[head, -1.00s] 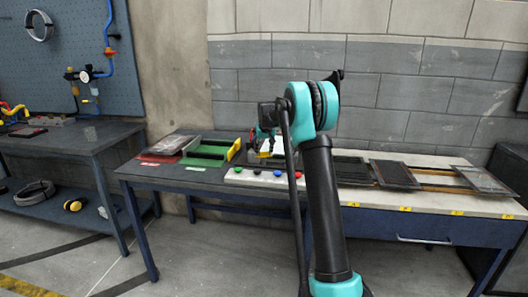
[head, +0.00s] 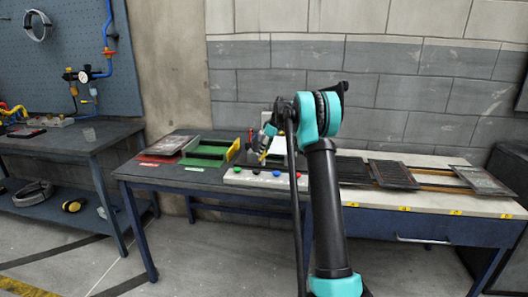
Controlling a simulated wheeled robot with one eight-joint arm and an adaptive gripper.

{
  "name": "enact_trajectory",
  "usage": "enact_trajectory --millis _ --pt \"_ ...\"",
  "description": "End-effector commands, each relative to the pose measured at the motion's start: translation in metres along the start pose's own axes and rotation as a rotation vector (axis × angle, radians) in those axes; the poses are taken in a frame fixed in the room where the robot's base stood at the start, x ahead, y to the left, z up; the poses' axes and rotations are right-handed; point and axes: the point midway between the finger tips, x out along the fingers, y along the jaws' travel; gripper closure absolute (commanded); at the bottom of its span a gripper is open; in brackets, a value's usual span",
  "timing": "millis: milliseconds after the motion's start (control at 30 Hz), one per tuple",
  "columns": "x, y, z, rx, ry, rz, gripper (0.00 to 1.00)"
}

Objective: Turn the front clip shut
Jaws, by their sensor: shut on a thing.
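My gripper (head: 265,148) is small in the head view, left of my arm's upper joint and low over the dark table behind the button panel. It is tilted, and its fingers are shut on a small yellow piece at the tips, which appears to be the front clip (head: 262,156). The clip's exact angle is too small to tell. My arm hides part of the area behind and to the right of the gripper.
A white panel (head: 238,175) with several coloured buttons lies along the table's front edge. A green tray (head: 205,162) and a red tray (head: 150,159) are to its left. Dark framed panels (head: 392,174) lie on the right bench. A second table (head: 70,142) stands at far left.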

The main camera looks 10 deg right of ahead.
Motion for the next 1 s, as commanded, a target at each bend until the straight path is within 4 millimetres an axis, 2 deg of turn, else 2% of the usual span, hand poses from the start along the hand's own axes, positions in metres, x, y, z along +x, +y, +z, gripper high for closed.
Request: enact_trajectory --millis 433,1000 --pt "0.0002 0.0022 0.0005 -0.244 -0.002 -0.101 0.88" --pt "0.0001 0.0022 0.0004 -0.295 -0.001 -0.121 0.88"
